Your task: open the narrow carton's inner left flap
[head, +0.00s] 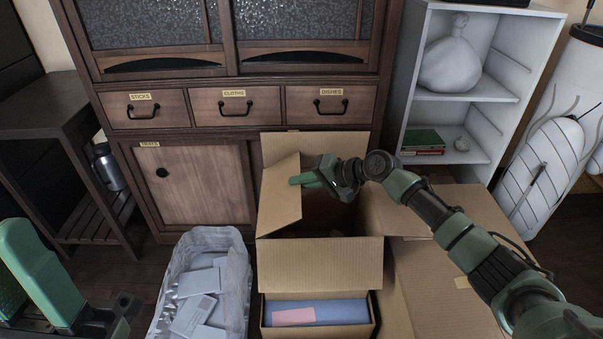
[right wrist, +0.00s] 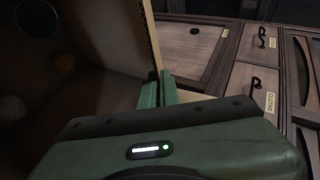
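The narrow carton (head: 320,262) stands at the centre of the head view, in front of the cabinet. Its left flap (head: 278,200) stands up, tilted, and its back flap (head: 300,147) is upright. My right gripper (head: 306,181) is at the left flap's upper right edge, with a finger lying over its near face. In the right wrist view the flap (right wrist: 122,30) runs down edge-on between the two close fingers (right wrist: 158,90), which appear shut on it. The carton's inside is dark and partly hidden. My left gripper (head: 118,312) is low at the left, its fingers unclear.
An open box with blue and pink contents (head: 320,312) sits in front. A wider carton (head: 440,295) is at the right, under my right arm. A bin of white packets (head: 200,285) stands left. The cabinet (head: 200,180) and a white shelf (head: 465,125) close off the back.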

